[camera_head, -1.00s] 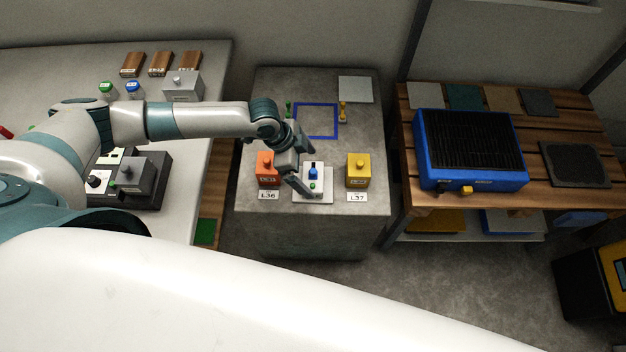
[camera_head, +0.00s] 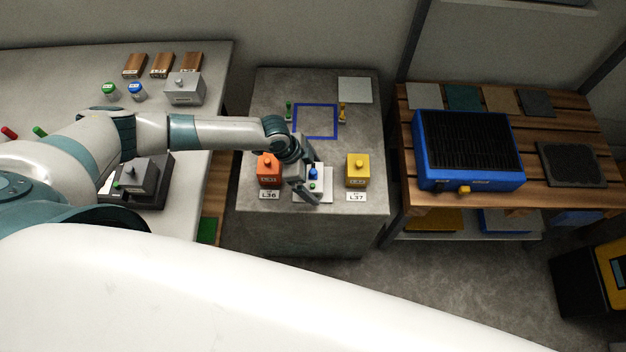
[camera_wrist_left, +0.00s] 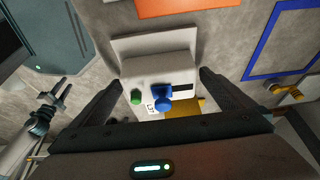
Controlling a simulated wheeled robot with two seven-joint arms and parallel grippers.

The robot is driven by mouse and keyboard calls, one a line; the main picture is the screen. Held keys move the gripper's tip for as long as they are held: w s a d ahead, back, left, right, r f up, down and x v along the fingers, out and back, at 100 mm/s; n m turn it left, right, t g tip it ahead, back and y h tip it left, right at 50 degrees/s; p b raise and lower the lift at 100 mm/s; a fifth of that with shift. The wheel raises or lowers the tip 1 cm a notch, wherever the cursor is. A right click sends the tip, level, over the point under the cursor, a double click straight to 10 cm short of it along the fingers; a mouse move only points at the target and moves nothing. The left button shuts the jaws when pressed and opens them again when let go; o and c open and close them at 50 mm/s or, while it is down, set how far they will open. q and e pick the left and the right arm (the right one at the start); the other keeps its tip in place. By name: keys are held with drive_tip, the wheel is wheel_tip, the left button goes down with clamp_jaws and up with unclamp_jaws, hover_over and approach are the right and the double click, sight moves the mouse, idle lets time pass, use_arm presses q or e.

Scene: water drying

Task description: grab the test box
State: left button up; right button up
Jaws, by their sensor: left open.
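The task's test box seems to be the white box (camera_head: 319,179) with a blue knob and a green knob, on a pale plate (camera_head: 325,197) between an orange and a yellow box. In the left wrist view, the white box (camera_wrist_left: 160,67) shows between my open left fingers (camera_wrist_left: 159,83), one on each side, with gaps visible. In the head view, my left gripper (camera_head: 304,186) covers the box's left part. Whether a finger touches the box cannot be told. What looks like my right gripper (camera_wrist_left: 46,106) shows small at the left of the left wrist view; its opening is unclear.
The orange box (camera_head: 268,171) stands close on the left, the yellow box (camera_head: 358,171) on the right. A blue square outline (camera_head: 315,105) lies behind, with green (camera_head: 289,111) and yellow (camera_head: 342,113) small pieces beside it. A blue rack (camera_head: 470,182) stands on the right table.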

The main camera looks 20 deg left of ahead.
sight(314, 171)
use_arm(q)
drive_tip(key=c, duration=1.5)
drive_tip(key=shift+w+r, duration=0.1)
drive_tip(key=shift+r+b, duration=0.3)
drive_tip(key=shift+r, duration=0.45)
wheel_tip(314, 171, up, 2)
drive_tip(key=shift+r+b, duration=0.15)
drive_tip(key=shift+b, duration=0.25)
drive_tip(key=shift+s+d+r+b, duration=0.3)
drive_tip(key=shift+s+d+r, duration=0.9)
drive_tip(key=shift+s+d, duration=0.2)
drive_tip(key=shift+s+d+r+b, duration=0.35)
drive_tip(key=shift+s+d+r, duration=0.85)
drive_tip(key=shift+s+d, duration=0.2)
drive_tip(key=shift+s+d+r+b, duration=0.3)
drive_tip(key=shift+s+d+r, duration=0.95)
drive_tip(key=shift+s, duration=0.2)
drive_tip(key=shift+f, duration=0.1)
